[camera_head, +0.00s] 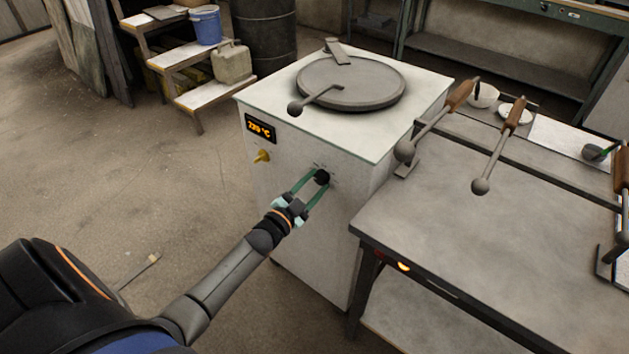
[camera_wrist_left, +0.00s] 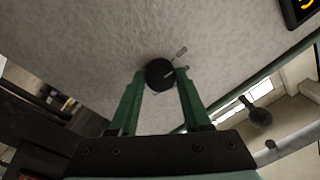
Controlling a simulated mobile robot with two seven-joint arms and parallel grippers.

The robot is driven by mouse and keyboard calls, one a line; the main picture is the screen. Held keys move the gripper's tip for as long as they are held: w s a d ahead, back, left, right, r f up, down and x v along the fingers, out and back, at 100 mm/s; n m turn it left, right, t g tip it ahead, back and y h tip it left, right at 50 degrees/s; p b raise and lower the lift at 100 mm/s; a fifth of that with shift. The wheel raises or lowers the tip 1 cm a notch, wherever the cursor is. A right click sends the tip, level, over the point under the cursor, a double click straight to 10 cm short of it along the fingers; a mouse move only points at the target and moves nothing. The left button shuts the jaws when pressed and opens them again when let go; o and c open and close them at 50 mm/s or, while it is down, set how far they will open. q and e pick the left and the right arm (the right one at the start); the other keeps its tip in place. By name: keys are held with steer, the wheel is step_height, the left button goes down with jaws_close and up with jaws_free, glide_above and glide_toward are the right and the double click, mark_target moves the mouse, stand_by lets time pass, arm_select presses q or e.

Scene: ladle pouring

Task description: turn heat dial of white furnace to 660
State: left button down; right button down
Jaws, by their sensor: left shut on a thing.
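The white furnace (camera_head: 315,235) stands in the middle of the head view, with a round grey lid (camera_head: 350,82) on top. Its display (camera_head: 260,129) shows orange digits that look like 779 °C, though they are small. The black heat dial (camera_head: 322,177) is on the front face; it also shows in the left wrist view (camera_wrist_left: 159,74). My left gripper (camera_head: 313,182) is shut on the dial, one green finger on each side of it. A yellow knob (camera_head: 262,156) sits below the display, clear of the gripper. My right gripper is not in view.
A grey metal table (camera_head: 470,240) stands right of the furnace, with wooden-handled ladles (camera_head: 510,130) overhanging it. Wooden steps (camera_head: 205,95) hold a blue bucket (camera_head: 205,25) and a canister (camera_head: 231,62). The floor left of the furnace is mostly clear.

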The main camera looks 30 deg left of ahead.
arm_select(q)
steer(key=shift+n, duration=0.5)
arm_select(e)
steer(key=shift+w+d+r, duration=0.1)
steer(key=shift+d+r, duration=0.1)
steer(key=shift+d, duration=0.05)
arm_select(q)
steer(key=shift+c, duration=1.8)
jaws_free()
steer(key=shift+s, duration=0.1)
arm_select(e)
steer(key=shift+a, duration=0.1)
arm_select(q)
steer(key=s+p, duration=0.1)
steer(key=s, duration=1.1)
steer(key=shift+s+a+f, duration=0.15)
steer(key=shift+a+f, duration=0.05)
steer(key=shift+f, duration=0.05)
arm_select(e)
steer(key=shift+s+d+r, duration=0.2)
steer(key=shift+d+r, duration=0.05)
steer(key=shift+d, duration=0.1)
arm_select(q)
steer(key=shift+p, duration=0.3)
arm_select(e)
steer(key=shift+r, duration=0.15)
